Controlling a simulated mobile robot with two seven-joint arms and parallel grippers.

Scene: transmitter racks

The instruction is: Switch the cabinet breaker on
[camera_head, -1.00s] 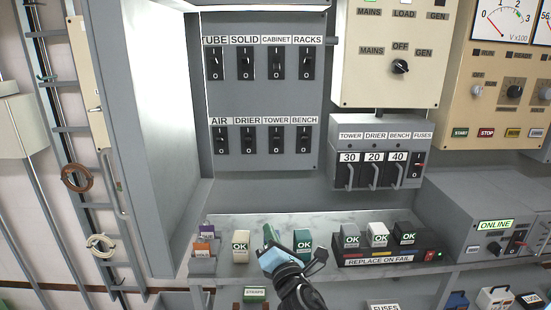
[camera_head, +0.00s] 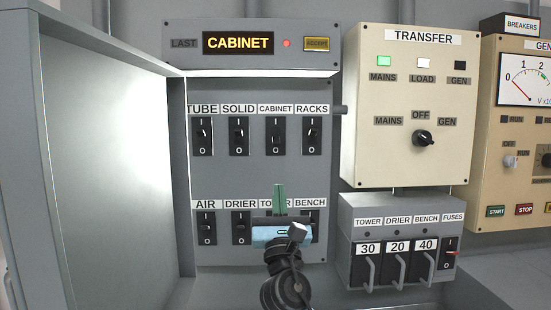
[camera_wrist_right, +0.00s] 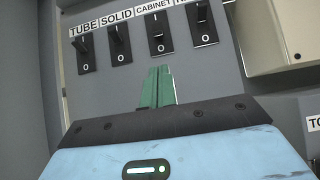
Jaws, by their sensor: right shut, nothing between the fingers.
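The cabinet breaker (camera_head: 277,136) is a black lever switch under the CABINET label, in the upper row of the grey panel (camera_head: 258,178). It also shows in the wrist view (camera_wrist_right: 158,32), where its lever sits lower than those of its neighbours. My right gripper (camera_head: 279,187) is shut and empty, its green fingers (camera_wrist_right: 157,87) pressed together and pointing up. In the head view it is just below the cabinet breaker and hides most of the TOWER switch. A gap to the breaker shows in the wrist view. My left gripper is out of view.
TUBE (camera_head: 202,136), SOLID (camera_head: 238,136) and RACKS (camera_head: 312,135) switches flank the breaker. A display (camera_head: 238,43) above reads CABINET, beside a red lamp (camera_head: 286,43). The transfer box (camera_head: 409,105) and fuse box (camera_head: 398,240) project at right. An open door (camera_head: 105,150) stands at left.

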